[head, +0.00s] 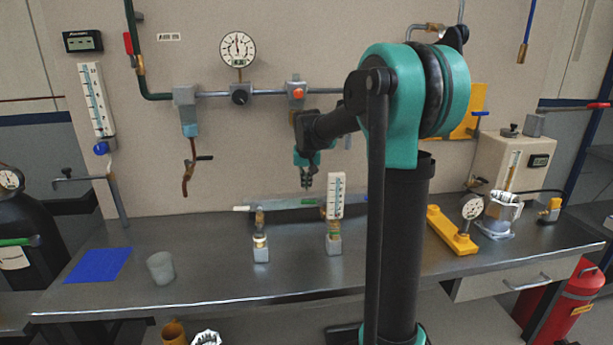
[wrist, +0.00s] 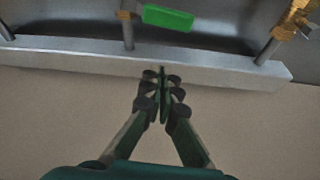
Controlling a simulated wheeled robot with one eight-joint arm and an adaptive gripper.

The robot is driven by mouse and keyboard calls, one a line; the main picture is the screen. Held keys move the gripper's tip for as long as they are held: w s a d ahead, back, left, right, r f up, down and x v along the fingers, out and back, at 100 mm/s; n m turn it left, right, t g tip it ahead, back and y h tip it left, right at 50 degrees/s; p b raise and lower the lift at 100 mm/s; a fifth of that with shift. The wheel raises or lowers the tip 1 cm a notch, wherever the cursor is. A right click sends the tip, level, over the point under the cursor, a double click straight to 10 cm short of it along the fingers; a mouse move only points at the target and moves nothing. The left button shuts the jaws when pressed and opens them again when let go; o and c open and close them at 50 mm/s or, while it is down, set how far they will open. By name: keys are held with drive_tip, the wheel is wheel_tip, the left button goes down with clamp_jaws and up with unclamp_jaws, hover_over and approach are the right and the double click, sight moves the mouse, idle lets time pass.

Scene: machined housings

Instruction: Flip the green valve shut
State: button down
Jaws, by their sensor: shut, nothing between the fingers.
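The green valve handle (wrist: 168,18) shows at the top of the wrist view. It is a flat lever lying to the right from a brass body (wrist: 127,14) on a pipe that joins a grey metal bar (wrist: 75,54). In the head view a small green lever (head: 309,201) shows low at the back of the bench. My gripper (head: 306,184) hangs pointing down just above it. In the wrist view my gripper (wrist: 163,80) is shut and empty, its fingertips together by the bar, apart from the green handle.
A white gauge (head: 335,195) on a stand and a small brass fitting (head: 260,240) stand on the bench near my gripper. Another brass fitting (wrist: 296,18) shows at the wrist view's top right. A cup (head: 160,268) and blue mat (head: 98,265) lie left. The front middle bench is clear.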

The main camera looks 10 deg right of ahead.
sight(307, 201)
drive_tip(key=x, duration=0.2)
drive_tip(key=shift+w+f, duration=0.1)
drive_tip(key=shift+f, duration=0.25)
drive_tip(key=shift+s+a+r, duration=0.1)
drive_tip(key=shift+s, duration=0.9)
drive_tip(key=shift+s+a+r, duration=0.1)
drive_tip(key=shift+s+a, duration=0.05)
drive_tip(key=shift+s, duration=0.9)
drive_tip(key=shift+s, duration=0.1)
drive_tip(key=shift+s+a+f, duration=0.15)
drive_tip(key=shift+s, duration=0.65)
